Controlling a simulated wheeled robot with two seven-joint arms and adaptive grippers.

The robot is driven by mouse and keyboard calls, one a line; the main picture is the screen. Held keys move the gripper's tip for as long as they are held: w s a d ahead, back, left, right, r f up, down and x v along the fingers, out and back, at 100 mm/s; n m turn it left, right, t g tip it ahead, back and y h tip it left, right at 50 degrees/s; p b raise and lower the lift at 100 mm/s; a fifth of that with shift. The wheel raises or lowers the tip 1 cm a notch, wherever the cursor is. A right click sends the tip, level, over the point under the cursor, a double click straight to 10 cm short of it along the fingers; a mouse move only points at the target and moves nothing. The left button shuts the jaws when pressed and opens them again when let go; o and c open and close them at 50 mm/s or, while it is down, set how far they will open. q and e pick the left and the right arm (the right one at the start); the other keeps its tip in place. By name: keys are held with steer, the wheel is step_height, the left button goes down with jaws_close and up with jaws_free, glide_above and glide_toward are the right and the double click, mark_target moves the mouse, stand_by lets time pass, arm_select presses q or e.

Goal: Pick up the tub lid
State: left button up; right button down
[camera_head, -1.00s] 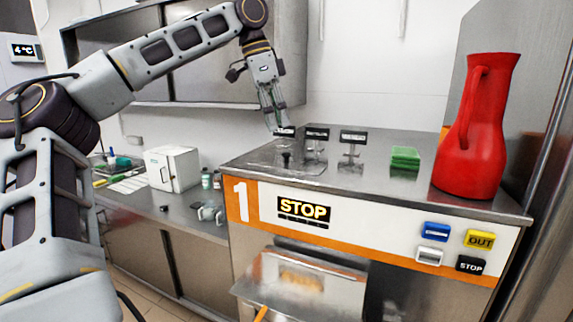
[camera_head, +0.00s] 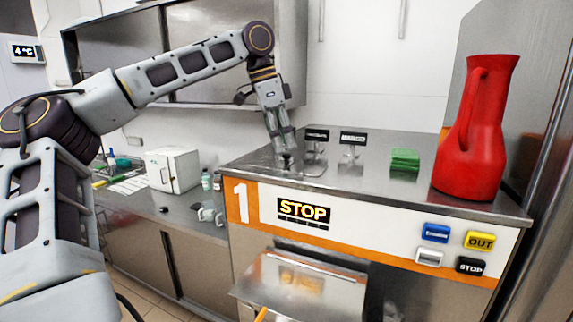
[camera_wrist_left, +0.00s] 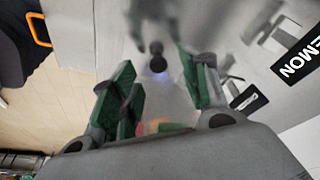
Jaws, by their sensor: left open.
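The tub lid (camera_head: 313,169) lies flat on the steel top of the machine marked 1, near its left end. In the left wrist view its dark round knob (camera_wrist_left: 157,57) stands up just ahead of the fingertips, roughly midway across. My left gripper (camera_head: 284,158) points down over the lid and hides the knob in the head view. Its green-padded fingers (camera_wrist_left: 167,75) are apart with nothing held between them. I cannot tell whether the fingers touch the lid. My right gripper is in neither view.
Small stands with black label plates (camera_head: 353,138) stand just right of the left gripper. A green block (camera_head: 405,159) and a tall red jug (camera_head: 472,135) stand farther right. A lower counter with a white box (camera_head: 172,170) lies to the left.

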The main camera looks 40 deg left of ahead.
mark_target(286, 154)
arm_select(q)
steer(key=shift+x, duration=1.75)
jaws_close()
steer(key=shift+r, duration=0.2)
step_height(286, 154, up, 10)
steer(key=shift+f, duration=0.15)
stand_by(0.4)
